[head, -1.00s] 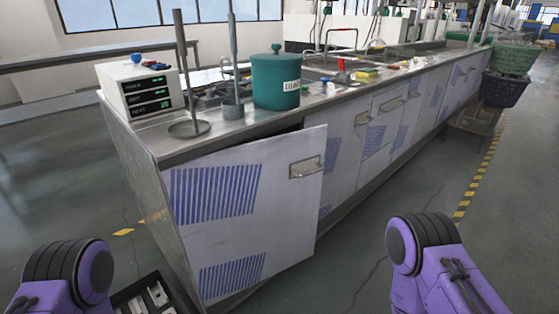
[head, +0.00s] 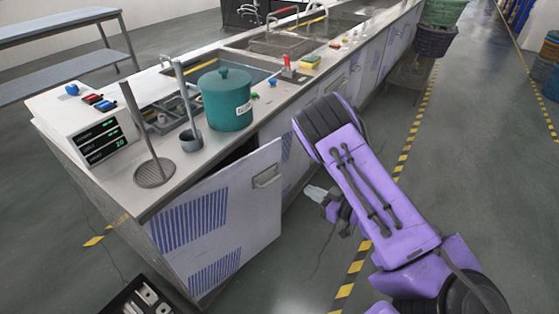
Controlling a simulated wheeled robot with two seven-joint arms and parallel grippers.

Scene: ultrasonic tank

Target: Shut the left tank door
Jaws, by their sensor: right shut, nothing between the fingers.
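The left tank door (head: 225,216) is a pale panel with blue slatted stripes and a metal handle (head: 267,176) near its upper right corner. It stands ajar, swung out from the front of the steel counter, with a dark gap along its top edge. My right gripper (head: 316,192) is shut and empty. It is small in view, below my purple right arm and to the right of the door, apart from the handle in the picture. My left gripper is out of view.
Other closed doors (head: 335,88) line the front to the right. A dark tray (head: 146,300) lies at the bottom left.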

